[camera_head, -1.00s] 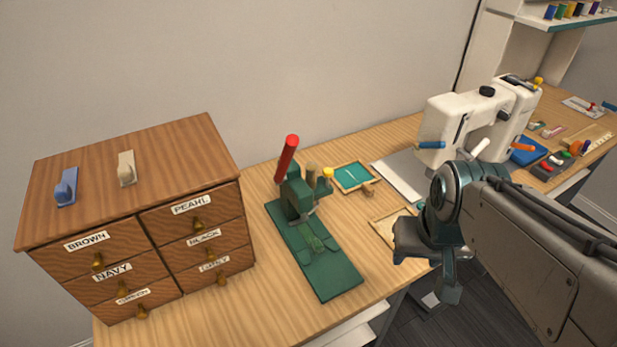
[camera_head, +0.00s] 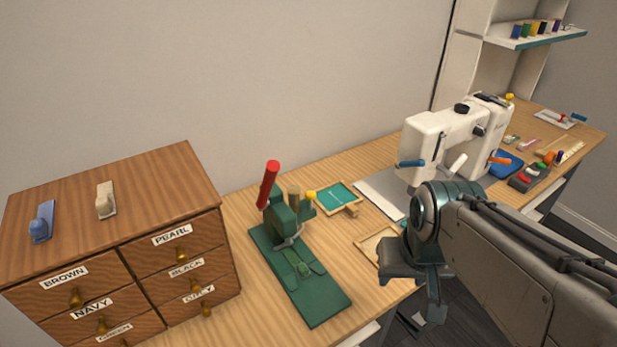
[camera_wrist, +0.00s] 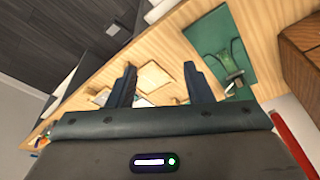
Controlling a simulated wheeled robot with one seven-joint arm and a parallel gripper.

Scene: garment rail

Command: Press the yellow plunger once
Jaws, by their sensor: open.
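A small yellow knob (camera_head: 311,196) shows at the side of the green press (camera_head: 287,236), which has a raised red lever (camera_head: 268,184). Another small yellow knob (camera_head: 510,98) sits atop the white sewing machine (camera_head: 459,140). Which of them is the plunger I cannot tell for certain. My gripper (camera_head: 425,316) hangs at the table's front edge, right of the press and clear of it. In the wrist view my gripper (camera_wrist: 159,68) is open, with nothing between its fingers. The green press base (camera_wrist: 222,45) is right of the fingers there; no yellow knob is clear in that view.
A wooden drawer cabinet (camera_head: 115,245) with labelled drawers stands left of the press. A teal-lined tray (camera_head: 338,196) lies behind the press, and a wooden tray (camera_head: 372,247) lies near my gripper. A shelf with spools (camera_head: 535,35) is at the far right.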

